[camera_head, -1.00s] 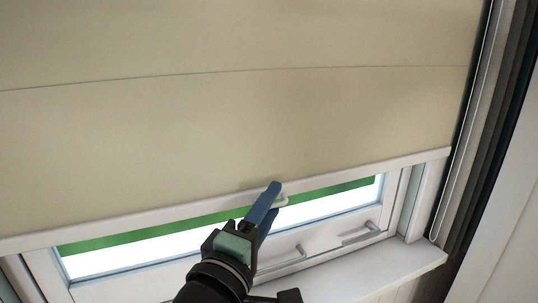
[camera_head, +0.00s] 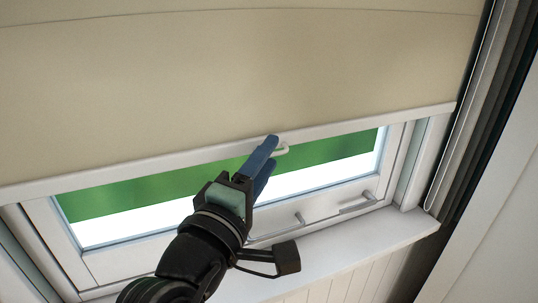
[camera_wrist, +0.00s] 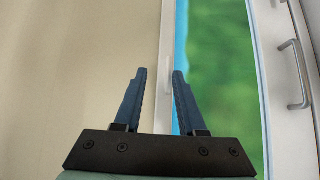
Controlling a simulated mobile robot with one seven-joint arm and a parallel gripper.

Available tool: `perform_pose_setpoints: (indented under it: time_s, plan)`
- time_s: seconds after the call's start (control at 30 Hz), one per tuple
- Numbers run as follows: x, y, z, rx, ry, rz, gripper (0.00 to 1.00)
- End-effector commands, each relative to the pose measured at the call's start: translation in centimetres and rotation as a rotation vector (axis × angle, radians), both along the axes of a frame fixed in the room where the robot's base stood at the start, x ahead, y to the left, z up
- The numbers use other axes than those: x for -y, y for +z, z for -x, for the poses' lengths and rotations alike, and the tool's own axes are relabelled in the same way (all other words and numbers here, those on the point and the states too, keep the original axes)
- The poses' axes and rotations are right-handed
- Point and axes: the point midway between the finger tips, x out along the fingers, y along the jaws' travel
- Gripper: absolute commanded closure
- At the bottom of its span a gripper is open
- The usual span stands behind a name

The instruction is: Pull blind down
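The beige blind (camera_head: 230,85) covers the upper part of the window, with a white bottom bar (camera_head: 120,170) along its lower edge. A small white pull handle (camera_head: 285,149) is at the bar, just past my fingertips. My gripper (camera_head: 270,153) has blue fingers and is close to the bar and handle. In the wrist view my gripper (camera_wrist: 160,72) is open, with the bar (camera_wrist: 167,50) seen beyond the gap between its fingertips. I cannot tell whether a finger touches the handle.
Below the bar, window glass shows green and white. The white frame carries metal window handles (camera_head: 358,206). A white sill (camera_head: 375,240) lies beneath, with panelled wall under it. A side cord (camera_head: 458,130) and dark vertical strips stand at the right.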

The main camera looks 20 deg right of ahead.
Motion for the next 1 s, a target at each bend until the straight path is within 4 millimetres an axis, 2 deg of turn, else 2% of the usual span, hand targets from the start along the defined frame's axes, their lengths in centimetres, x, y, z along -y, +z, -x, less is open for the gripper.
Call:
perform_pose_setpoints:
  time_s: [1.0]
  plan:
    - [-4.9, -0.7, 5.2, -0.001, 0.002, -0.001, 0.60]
